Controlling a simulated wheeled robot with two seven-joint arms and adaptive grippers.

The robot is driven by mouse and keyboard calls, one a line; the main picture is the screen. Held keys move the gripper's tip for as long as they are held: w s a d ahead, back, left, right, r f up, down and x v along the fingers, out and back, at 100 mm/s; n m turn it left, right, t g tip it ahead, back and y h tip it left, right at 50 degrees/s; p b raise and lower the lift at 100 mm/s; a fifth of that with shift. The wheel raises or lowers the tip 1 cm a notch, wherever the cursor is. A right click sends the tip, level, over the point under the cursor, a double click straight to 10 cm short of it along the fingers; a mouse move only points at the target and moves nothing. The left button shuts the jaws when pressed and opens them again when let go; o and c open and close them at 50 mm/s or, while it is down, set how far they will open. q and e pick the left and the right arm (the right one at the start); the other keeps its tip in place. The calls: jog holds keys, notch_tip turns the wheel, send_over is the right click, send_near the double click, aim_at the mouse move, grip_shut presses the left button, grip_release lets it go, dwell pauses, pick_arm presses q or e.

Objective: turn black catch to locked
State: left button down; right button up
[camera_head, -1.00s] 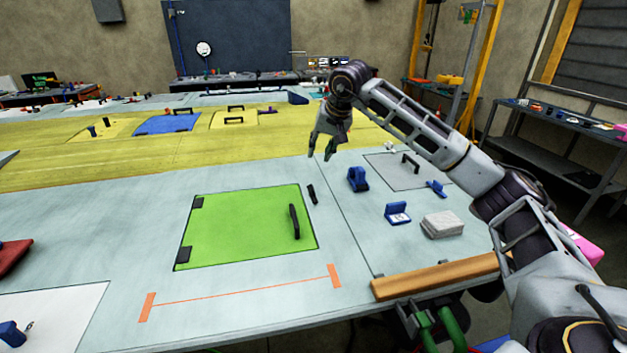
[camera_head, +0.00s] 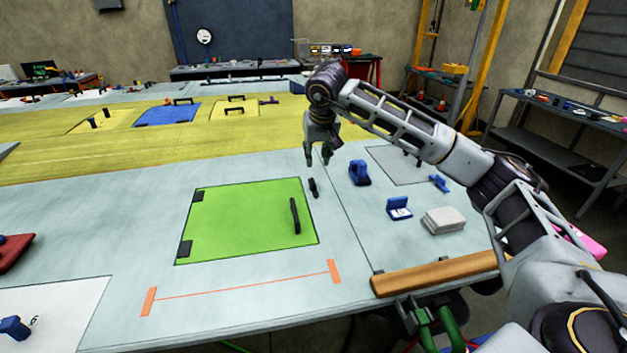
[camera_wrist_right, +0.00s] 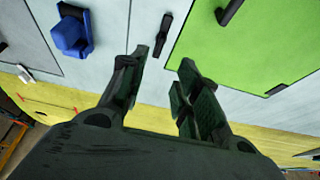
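The black catch (camera_head: 313,188) is a small dark bar on the pale wing surface, just right of the green panel (camera_head: 235,222). It stands roughly in line with the panel's right edge, apart from the panel's black handle (camera_head: 295,215). My right gripper (camera_head: 318,160) points down above the surface, just beyond the catch, empty and not touching it. In the right wrist view the catch (camera_wrist_right: 163,37) lies ahead of the two fingers (camera_wrist_right: 166,62), which are spread apart. The green panel (camera_wrist_right: 245,45) also shows there. My left gripper is not in view.
A blue clamp-like tool (camera_head: 359,173), a small blue box (camera_head: 398,208), a grey block (camera_head: 443,221) and another blue tool (camera_head: 439,183) lie right of the catch. A wooden strip (camera_head: 435,275) runs along the front edge. The surface around the catch is clear.

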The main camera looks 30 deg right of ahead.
aim_at(313, 181)
jog(key=p+x, duration=0.2)
jog(key=x, duration=1.1)
jog(key=shift+c, duration=0.2)
grip_shut()
